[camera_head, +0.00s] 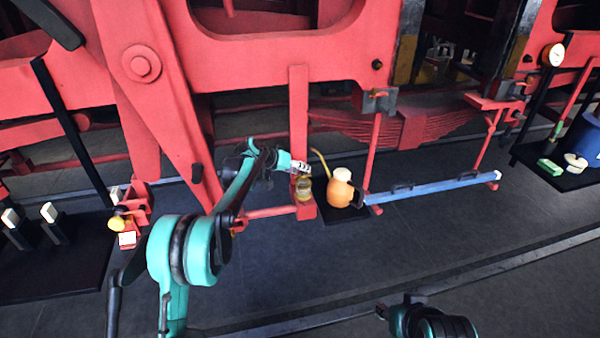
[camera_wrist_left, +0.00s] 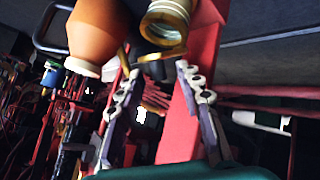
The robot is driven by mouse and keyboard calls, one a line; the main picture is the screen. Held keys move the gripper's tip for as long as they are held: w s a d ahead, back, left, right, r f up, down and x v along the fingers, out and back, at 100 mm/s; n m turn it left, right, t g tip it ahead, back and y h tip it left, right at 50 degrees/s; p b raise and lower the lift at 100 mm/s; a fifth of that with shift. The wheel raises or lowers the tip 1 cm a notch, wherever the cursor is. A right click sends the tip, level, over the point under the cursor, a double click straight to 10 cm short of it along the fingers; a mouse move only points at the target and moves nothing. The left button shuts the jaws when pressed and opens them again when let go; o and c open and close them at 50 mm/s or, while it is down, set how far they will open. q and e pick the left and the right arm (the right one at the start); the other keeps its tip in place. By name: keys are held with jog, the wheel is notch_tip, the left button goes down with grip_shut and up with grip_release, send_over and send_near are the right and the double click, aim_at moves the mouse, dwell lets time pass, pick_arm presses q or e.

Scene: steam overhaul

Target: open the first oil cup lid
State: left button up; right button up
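An oil cup (camera_head: 304,188) of brass and glass stands on a red bracket in the head view. It shows large in the left wrist view (camera_wrist_left: 165,25), upside down, with a brass rim. A small dark and brass piece (camera_wrist_left: 153,62), possibly its lid, lies at the cup's end between my fingertips. I cannot tell whether it is shut. My left gripper (camera_head: 295,167) is at the top of the cup; in the left wrist view its fingers (camera_wrist_left: 153,75) are apart, one each side of that piece. Part of my right arm shows at the bottom; its fingers cannot be made out.
An orange oil can (camera_head: 339,192) with a thin spout stands close right of the cup on a black mat. A blue bar (camera_head: 430,186) lies farther right. Red frame parts (camera_head: 298,110) rise just behind my gripper. The front floor is clear.

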pick_arm(q)
jog(key=shift+w+d+f, duration=0.2)
jog(key=shift+f, duration=0.05)
grip_shut()
jog(key=w+g+p, duration=0.1)
jog(key=p, duration=0.2)
jog(key=w+r+n+g+p, duration=0.1)
jog(key=p, duration=0.2)
jog(key=shift+a+r+g, duration=0.1)
jog(key=shift+a+g, duration=0.2)
jog(key=shift+g, duration=0.1)
jog(key=shift+w+f+n+h+p, duration=0.1)
jog(key=shift+f+n+h+p, duration=0.15)
jog(key=shift+p, duration=0.3)
grip_release()
